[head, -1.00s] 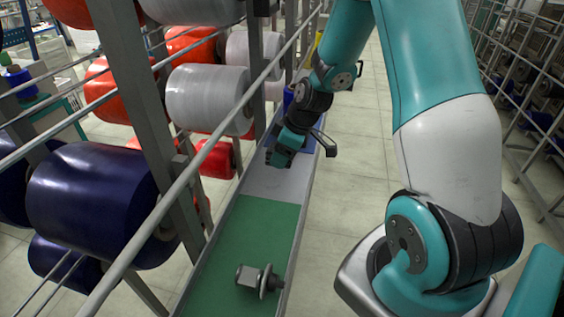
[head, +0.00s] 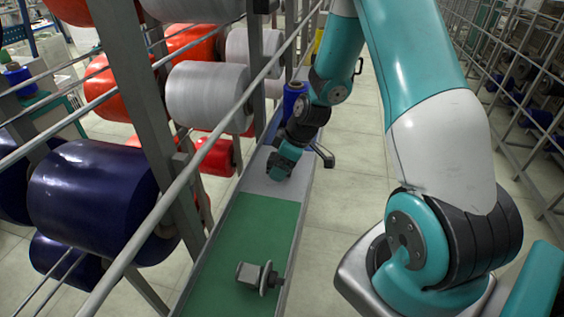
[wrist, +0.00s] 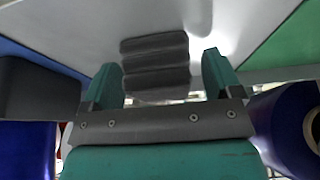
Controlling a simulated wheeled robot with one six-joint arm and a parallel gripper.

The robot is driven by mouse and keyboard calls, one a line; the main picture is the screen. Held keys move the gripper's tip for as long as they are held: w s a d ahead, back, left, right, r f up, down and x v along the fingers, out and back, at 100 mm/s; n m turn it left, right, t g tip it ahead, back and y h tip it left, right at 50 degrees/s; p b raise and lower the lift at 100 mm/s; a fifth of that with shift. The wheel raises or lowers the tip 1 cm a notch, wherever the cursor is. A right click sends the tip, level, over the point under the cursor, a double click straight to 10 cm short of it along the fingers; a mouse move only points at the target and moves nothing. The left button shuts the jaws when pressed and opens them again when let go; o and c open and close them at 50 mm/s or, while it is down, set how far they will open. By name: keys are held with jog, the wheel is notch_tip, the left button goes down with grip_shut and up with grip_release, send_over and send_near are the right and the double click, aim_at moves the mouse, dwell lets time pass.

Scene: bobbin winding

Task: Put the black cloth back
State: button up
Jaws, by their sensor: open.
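The black cloth (wrist: 155,66) shows in the wrist view as a dark, ridged, folded bundle on the pale grey shelf surface. It lies between the lines of my two teal fingers, with a gap visible on both sides. I cannot tell how far the fingertips are from it in depth. My gripper (wrist: 160,62) is open and empty. In the head view my gripper (head: 281,166) is low over the grey part of the long narrow shelf (head: 262,187), just beyond the green mat. The cloth is not visible there, hidden by the gripper and wrist.
A metal part with a disc (head: 260,277) sits on the green mat (head: 247,240). A blue bobbin (head: 293,97) stands behind my wrist. The rack with large white (head: 208,96) and navy (head: 92,202) spools runs close along the left. Open floor lies to the right.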

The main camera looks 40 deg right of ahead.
jog(key=shift+r, duration=0.1)
jog(key=b+v, duration=0.1)
jog(key=v, duration=1)
jog(key=s+a+r+g+y, duration=0.1)
jog(key=s+a+r, duration=0.15)
jog(key=a, duration=0.45)
jog(key=s+a+r, duration=0.1)
jog(key=a+r, duration=0.3)
jog(key=a, duration=0.2)
jog(key=s+a+r+g, duration=0.1)
jog(key=s+a+r, duration=0.1)
jog(key=s+a, duration=0.4)
jog(key=s+a+r+g, duration=0.1)
jog(key=s+a+r, duration=0.1)
jog(key=s+a, duration=0.4)
jog(key=s, duration=0.3)
jog(key=shift+s+r+m+g, duration=0.15)
jog(key=shift+r+m+g, duration=0.15)
jog(key=shift+r, duration=0.1)
jog(key=shift+a, duration=0.1)
